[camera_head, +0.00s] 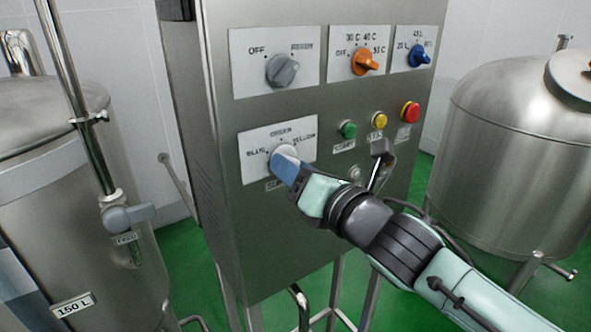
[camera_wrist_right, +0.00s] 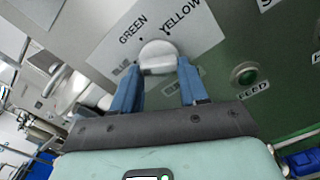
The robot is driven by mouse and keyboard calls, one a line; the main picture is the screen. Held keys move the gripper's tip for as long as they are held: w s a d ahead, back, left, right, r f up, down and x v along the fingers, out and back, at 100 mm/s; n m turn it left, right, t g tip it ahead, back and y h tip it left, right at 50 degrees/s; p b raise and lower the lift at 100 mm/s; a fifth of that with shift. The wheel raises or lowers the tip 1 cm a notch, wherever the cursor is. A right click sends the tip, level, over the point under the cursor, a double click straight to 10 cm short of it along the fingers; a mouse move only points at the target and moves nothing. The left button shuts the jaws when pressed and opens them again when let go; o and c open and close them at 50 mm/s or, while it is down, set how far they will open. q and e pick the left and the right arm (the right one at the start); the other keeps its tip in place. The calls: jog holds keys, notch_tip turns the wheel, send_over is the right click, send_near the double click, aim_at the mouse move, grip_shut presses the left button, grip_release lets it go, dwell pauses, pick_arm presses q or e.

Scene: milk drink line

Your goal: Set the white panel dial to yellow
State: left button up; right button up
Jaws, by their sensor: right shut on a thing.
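The white dial (camera_head: 286,151) sits on the lower white label plate (camera_head: 252,142) of the grey control panel. The plate is marked BLUE, GREEN and YELLOW from left to right. My right gripper (camera_head: 283,163) is shut on the white dial, its blue fingers covering part of the knob. In the right wrist view, the dial (camera_wrist_right: 158,54) lies between the two blue fingertips (camera_wrist_right: 159,68), with GREEN and YELLOW readable above it. Which mark the dial points to is hard to tell. My left gripper is not in view.
Above are a grey knob (camera_head: 282,70), an orange knob (camera_head: 366,62) and a blue knob (camera_head: 419,54). Green (camera_head: 348,129), yellow (camera_head: 379,120) and red (camera_head: 410,111) buttons sit right of the dial. Steel tanks stand left (camera_head: 50,200) and right (camera_head: 500,150).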

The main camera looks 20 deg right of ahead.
jog(key=shift+m, duration=0.3)
pick_arm(q)
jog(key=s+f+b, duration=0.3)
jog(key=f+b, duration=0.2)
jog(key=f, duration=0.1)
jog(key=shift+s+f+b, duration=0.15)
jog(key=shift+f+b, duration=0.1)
jog(key=shift+b, duration=0.05)
pick_arm(e)
jog(key=m, duration=1.5)
jog(key=r+m, duration=0.1)
jog(key=m, duration=0.7)
jog(key=shift+m, duration=0.3)
jog(key=o, duration=1.1)
jog(key=shift+c, duration=0.2)
